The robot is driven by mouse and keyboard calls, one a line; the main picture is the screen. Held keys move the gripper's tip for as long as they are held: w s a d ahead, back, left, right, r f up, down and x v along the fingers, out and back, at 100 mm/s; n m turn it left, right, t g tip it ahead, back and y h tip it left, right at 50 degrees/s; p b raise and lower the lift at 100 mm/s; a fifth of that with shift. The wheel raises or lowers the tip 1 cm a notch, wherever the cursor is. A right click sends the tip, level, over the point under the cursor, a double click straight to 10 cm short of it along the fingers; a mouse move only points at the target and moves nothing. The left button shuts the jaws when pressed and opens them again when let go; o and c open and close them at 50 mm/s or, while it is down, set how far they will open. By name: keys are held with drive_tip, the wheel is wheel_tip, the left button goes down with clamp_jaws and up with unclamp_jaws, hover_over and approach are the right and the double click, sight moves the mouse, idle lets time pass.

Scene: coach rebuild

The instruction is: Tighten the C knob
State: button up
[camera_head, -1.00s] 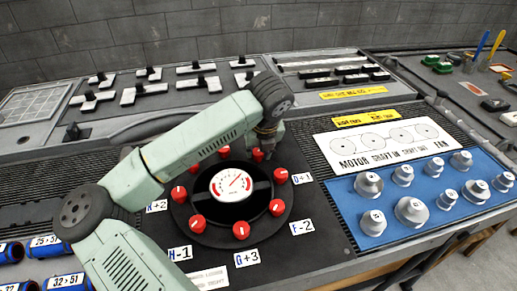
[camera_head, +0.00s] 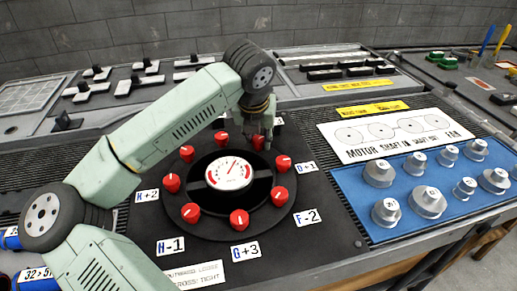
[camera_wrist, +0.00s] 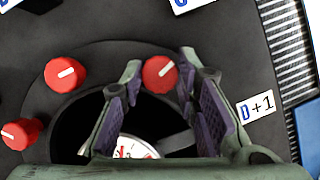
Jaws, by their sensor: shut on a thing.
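A black round plate (camera_head: 172,212) carries a ring of red knobs around a white gauge (camera_head: 229,173). My gripper (camera_head: 262,136) reaches down at the far right side of the ring, shut on one red knob (camera_head: 258,142). In the wrist view this knob (camera_wrist: 158,74) shows between the fingertips (camera_wrist: 159,62), its white pointer line visible. The gauge (camera_wrist: 130,148) is partly hidden by my gripper.
A blue panel (camera_head: 360,190) with several grey knobs lies to the right. Black-and-white switches (camera_head: 137,83) are behind.

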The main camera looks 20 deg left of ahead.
drive_tip(key=m+b, duration=0.1)
drive_tip(key=m+h+b, duration=0.1)
drive_tip(key=shift+a+f+m, duration=0.1)
drive_tip(key=shift+f+m, duration=0.1)
drive_tip(key=shift+m, duration=0.2)
drive_tip(key=m+b, duration=0.1)
drive_tip(key=m+h+b, duration=0.1)
drive_tip(key=m, duration=0.1)
drive_tip(key=shift+a+r+m, duration=0.1)
drive_tip(key=shift+r+m, duration=0.05)
drive_tip(key=shift+m, duration=0.15)
drive_tip(key=m+g+h, duration=0.1)
drive_tip(key=m, duration=0.2)
drive_tip(key=shift+w+r+h, duration=0.1)
drive_tip(key=shift+h, duration=0.2)
drive_tip(key=shift+a+m+g+h, duration=0.1)
drive_tip(key=shift+m+g+h, duration=0.4)
drive_tip(key=shift+m, duration=1.4)
drive_tip(key=o, duration=1.1)
drive_tip(key=shift+o, duration=0.2)
drive_tip(key=v, duration=1.2)
